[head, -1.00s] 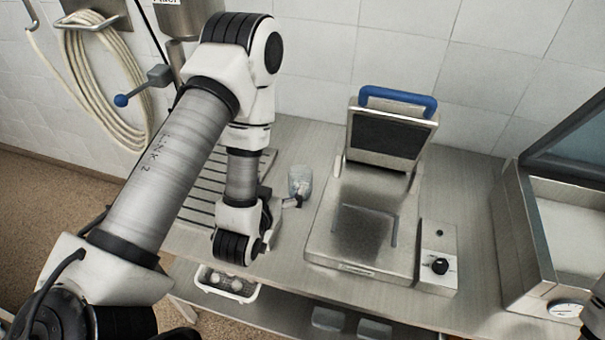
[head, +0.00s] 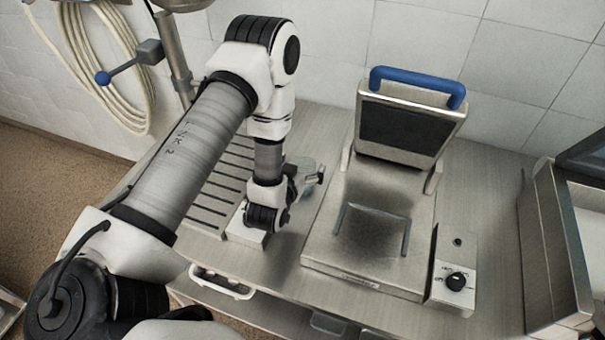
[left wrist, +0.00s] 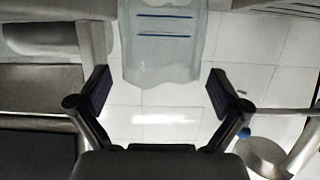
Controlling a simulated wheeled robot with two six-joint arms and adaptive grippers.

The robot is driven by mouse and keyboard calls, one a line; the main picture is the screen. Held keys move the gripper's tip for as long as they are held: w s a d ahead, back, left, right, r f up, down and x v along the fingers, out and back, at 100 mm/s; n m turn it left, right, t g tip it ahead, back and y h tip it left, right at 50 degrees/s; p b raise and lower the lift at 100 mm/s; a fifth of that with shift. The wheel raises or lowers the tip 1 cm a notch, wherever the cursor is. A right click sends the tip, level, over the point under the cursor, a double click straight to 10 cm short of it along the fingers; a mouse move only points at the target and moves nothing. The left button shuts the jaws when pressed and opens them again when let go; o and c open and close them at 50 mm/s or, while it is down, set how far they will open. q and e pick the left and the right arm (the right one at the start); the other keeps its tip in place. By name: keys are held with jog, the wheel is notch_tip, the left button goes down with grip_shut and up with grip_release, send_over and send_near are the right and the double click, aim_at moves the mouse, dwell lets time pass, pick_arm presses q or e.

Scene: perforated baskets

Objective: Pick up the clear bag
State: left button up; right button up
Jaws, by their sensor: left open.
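The clear bag (left wrist: 165,45) shows in the left wrist view as a translucent pouch with two blue lines. It hangs into the picture from the top, in the middle between the fingers. My left gripper (left wrist: 162,95) is open, with one dark finger pad on each side below the bag, and nothing is held. In the head view my left gripper (head: 310,178) is low over the counter, left of the metal press. The bag (head: 303,165) is mostly hidden behind it there. My right gripper is out of view.
The metal press (head: 325,250) with a blue handle stands close to the right of my left gripper. A slotted drain area (head: 215,195) lies to the left. A white basket (head: 222,285) is below the counter's front edge. A steel unit (head: 545,240) stands far right.

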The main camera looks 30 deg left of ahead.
pick_arm(q)
jog(key=shift+w+a+f, duration=0.15)
jog(key=shift+w+f, duration=0.1)
jog(key=shift+w, duration=0.2)
jog(key=c, duration=1.5)
